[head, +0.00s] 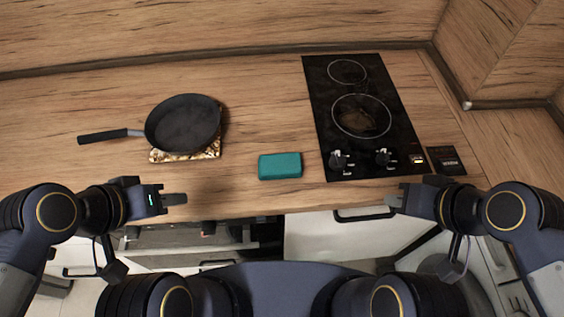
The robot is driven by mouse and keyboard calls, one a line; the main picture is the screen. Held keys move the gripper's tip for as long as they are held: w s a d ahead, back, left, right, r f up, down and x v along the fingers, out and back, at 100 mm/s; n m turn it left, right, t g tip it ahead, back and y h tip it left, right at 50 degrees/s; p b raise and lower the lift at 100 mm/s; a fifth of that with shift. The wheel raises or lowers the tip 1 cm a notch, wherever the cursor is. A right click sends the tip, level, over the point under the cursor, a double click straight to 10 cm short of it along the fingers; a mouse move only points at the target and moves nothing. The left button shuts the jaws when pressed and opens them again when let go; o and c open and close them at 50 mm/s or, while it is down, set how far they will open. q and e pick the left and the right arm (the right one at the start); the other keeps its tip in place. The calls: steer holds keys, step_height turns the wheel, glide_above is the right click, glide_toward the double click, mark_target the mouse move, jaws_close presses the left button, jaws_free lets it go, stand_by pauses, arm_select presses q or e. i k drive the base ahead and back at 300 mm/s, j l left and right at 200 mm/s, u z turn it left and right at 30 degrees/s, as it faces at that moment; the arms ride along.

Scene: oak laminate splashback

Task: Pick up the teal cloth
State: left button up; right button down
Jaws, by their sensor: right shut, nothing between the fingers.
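The teal cloth (280,167) is a small folded block with rounded corners. It lies on the wooden counter near its front edge, between the pan and the cooktop. My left gripper (176,199) is at the counter's front edge, left of the cloth and apart from it. Its fingers overlap from this angle, so I cannot tell if it is open or shut. My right gripper (394,201) is shut and empty in front of the cooktop, well to the right of the cloth.
A dark frying pan (184,123) sits on a patterned trivet (190,155), its handle pointing left. A black two-ring cooktop (345,110) with knobs is right of the cloth. A small dark box (446,160) lies beside it. The counter (255,105) behind the cloth is clear.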

mark_target(281, 167)
steer(key=k+z, duration=0.4)
steer(key=k+l+z, duration=0.15)
steer(key=z, duration=0.2)
steer(key=j+z, duration=0.35)
steer(key=j, duration=0.15)
steer(key=k+j+z, duration=0.1)
steer(key=j+z, duration=0.25)
steer(key=k+j+z, duration=0.15)
steer(key=j+z, duration=0.2)
steer(key=j, duration=0.2)
